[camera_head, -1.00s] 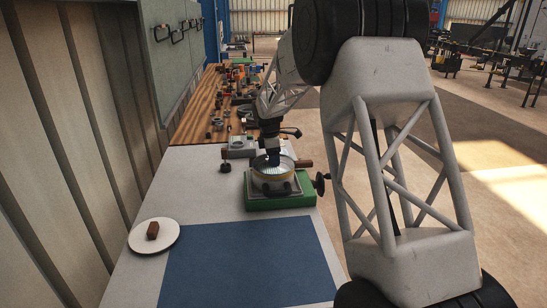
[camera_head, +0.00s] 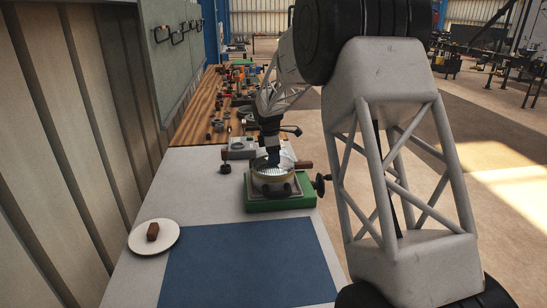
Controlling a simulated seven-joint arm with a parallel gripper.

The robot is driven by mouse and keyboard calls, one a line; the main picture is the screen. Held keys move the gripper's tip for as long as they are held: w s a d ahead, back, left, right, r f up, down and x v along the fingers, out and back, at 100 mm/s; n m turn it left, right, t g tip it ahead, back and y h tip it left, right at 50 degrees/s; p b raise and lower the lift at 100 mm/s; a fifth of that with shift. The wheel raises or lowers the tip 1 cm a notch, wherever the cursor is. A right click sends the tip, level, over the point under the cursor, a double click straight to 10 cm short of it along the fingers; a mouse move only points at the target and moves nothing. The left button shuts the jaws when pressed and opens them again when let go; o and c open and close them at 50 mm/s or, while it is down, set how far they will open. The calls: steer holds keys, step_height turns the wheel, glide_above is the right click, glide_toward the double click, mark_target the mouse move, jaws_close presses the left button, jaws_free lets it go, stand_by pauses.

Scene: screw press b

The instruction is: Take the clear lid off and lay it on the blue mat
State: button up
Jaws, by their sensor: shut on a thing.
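The clear lid (camera_head: 287,159) shows as a pale, glassy shape just right of my gripper's tip. It looks tilted, with its lower edge near the rim of the round brass-coloured dish (camera_head: 272,178); I cannot tell whether they touch. The dish sits on a green base (camera_head: 280,202). My gripper (camera_head: 273,162) points down over the dish and is shut on the lid; its fingertips are small and partly hidden. The blue mat (camera_head: 245,262) lies flat and bare on the near part of the bench.
A white plate (camera_head: 140,240) with a brown block (camera_head: 153,232) lies left of the mat. A dark hand knob (camera_head: 321,184) sticks out right of the green base. Small parts and a grey block (camera_head: 240,147) stand behind. Wall panels rise on the left.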

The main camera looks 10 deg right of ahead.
steer(key=shift+r, duration=1.1)
stand_by(0.3)
steer(key=shift+r, duration=0.3)
steer(key=shift+d, duration=0.1)
stand_by(0.4)
